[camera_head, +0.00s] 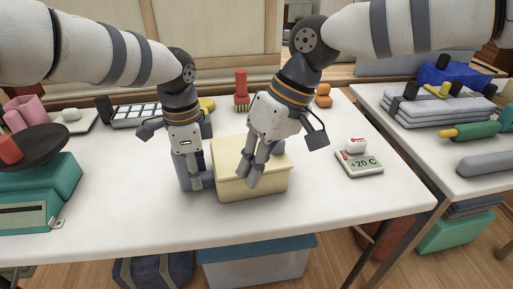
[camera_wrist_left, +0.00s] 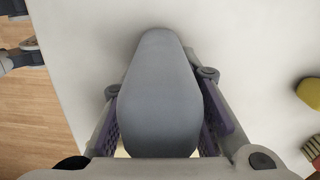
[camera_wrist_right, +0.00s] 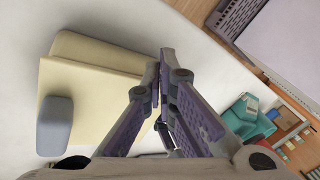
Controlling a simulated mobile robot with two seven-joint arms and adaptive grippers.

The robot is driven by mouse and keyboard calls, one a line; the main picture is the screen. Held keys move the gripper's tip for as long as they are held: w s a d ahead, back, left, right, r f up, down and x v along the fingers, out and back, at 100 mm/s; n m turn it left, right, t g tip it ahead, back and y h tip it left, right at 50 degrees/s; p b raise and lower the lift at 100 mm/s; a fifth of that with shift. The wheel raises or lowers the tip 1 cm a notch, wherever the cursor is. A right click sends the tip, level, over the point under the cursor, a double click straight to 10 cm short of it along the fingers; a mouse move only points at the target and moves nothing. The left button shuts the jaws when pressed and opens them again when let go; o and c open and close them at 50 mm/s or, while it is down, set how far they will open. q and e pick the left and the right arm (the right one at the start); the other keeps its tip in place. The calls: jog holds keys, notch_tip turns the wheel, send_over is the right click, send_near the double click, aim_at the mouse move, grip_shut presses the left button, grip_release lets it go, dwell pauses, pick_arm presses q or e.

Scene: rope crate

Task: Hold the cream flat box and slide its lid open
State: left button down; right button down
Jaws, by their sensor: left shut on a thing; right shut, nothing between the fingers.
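The cream flat box (camera_head: 265,189) stands on the white table in front of me, its lid on top. My left gripper (camera_head: 195,182) is at the box's left side. In the left wrist view its fingers are shut on a grey rounded handle (camera_wrist_left: 160,95), with a little cream showing behind it. A grey-blue block (camera_wrist_right: 54,125) sits on the cream lid (camera_wrist_right: 95,95) in the right wrist view. My right gripper (camera_head: 250,180) is shut and empty at the front of the box, hiding part of it. I cannot tell whether its fingertips touch the box.
A display device reading +20 C (camera_head: 360,163) stands right of the box. A teal scale (camera_head: 45,195) with a dark pan is at the left. A red stamp-like thing (camera_head: 241,90) and a keypad tray (camera_head: 150,115) stand behind. The table's front strip (camera_head: 140,235) is clear.

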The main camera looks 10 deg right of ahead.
aim_at(257, 148)
pick_arm(q)
jog(key=shift+f, duration=0.15)
pick_arm(e)
jog(key=w+d+r+n+t+h, duration=0.2)
jog(key=w+d+r+t, duration=0.1)
jog(key=w+r, duration=0.55)
notch_tip(257, 148, down, 9)
jog(key=shift+w+f, duration=0.1)
pick_arm(q)
jog(key=shift+s, duration=0.1)
pick_arm(e)
jog(key=shift+f, duration=0.2)
